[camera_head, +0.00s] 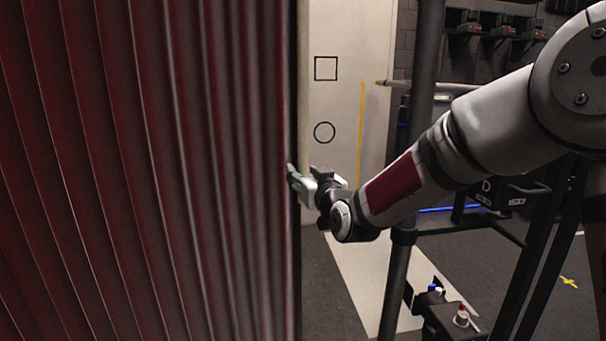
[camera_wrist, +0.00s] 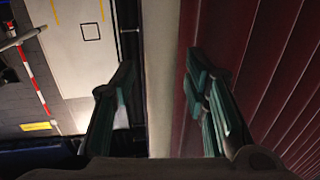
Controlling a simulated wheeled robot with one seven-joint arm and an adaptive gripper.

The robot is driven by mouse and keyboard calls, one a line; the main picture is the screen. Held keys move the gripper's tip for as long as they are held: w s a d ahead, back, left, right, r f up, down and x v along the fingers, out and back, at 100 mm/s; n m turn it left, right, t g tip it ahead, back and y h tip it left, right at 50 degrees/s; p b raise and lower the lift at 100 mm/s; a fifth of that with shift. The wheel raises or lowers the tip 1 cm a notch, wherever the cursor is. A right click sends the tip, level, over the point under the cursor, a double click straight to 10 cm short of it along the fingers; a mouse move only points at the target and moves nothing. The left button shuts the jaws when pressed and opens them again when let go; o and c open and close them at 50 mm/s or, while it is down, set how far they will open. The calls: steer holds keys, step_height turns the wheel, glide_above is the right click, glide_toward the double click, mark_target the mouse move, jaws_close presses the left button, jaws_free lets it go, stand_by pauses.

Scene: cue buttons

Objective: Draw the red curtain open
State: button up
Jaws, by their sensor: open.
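The red curtain (camera_head: 150,170) hangs in vertical pleats and fills the left half of the head view. Its right edge runs straight down beside my gripper (camera_head: 305,180). In the wrist view the curtain (camera_wrist: 285,80) takes up the right side. My gripper also shows in the wrist view (camera_wrist: 160,95), with its fingers spread. A pale vertical strip (camera_wrist: 160,60) lies between the fingers, along the curtain's edge. The right finger is against or just in front of the red cloth; I cannot tell if it touches. The gripper holds nothing.
A white panel (camera_head: 345,60) with a drawn square, a circle and a yellow line stands behind the gripper. A dark upright post (camera_head: 420,90) stands right of it. A small dark stand with buttons (camera_head: 450,315) is at the lower right. Dark floor lies beyond.

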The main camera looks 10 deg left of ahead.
steer(key=shift+w+a, duration=0.25)
steer(key=shift+w, duration=0.15)
jaws_close()
